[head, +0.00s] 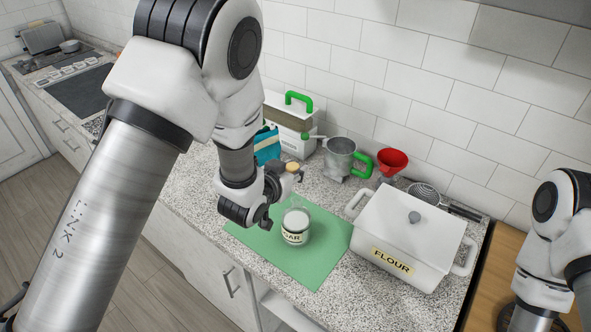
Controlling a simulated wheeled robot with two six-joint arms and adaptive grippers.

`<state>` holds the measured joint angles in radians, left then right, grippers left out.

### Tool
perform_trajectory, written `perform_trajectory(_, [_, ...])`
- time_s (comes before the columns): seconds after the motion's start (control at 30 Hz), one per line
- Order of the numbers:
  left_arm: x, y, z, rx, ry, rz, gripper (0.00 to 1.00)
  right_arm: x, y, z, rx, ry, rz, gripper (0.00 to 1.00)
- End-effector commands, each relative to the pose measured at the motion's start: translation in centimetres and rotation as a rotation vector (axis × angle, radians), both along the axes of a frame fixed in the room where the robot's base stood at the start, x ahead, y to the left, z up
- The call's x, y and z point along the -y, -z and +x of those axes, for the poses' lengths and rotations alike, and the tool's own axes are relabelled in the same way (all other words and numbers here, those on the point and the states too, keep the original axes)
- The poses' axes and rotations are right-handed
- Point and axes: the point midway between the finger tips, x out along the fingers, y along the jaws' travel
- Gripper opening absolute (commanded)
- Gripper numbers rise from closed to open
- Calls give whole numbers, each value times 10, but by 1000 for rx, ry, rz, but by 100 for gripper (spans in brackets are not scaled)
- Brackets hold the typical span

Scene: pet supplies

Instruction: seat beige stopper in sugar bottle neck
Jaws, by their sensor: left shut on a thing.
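The sugar bottle (295,228) stands upright on the green mat (325,252). It is clear glass with white contents and a label of which "GAR" shows. My left gripper (290,177) is just behind and left of the bottle, above the mat. It is shut on the small beige stopper (292,167), which shows at the gripper's far side, apart from the bottle neck. The fingertips are small and partly hidden.
A white FLOUR bin (408,235) stands right of the mat. Behind are a metal pot with green handle (341,157), a red funnel (391,163), a teal bag (267,146) and a white container (290,124). The mat's front part is clear.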

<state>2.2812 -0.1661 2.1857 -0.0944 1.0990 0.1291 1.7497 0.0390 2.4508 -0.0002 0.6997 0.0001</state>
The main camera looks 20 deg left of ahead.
Motion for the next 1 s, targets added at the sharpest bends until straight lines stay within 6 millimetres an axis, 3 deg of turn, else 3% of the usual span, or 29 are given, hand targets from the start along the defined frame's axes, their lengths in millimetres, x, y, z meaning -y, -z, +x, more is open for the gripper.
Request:
perform_trajectory(0.17, [0,9,0,0,1,0,16,0,9,1,1,1,0,40])
perform_trajectory(0.6, [1,55,1,1,1,-1,16,0,48,1,1,1,0,40])
perform_trajectory(1.0, [1,58,1,1,1,-1,16,0,50,1,1,1,0,40])
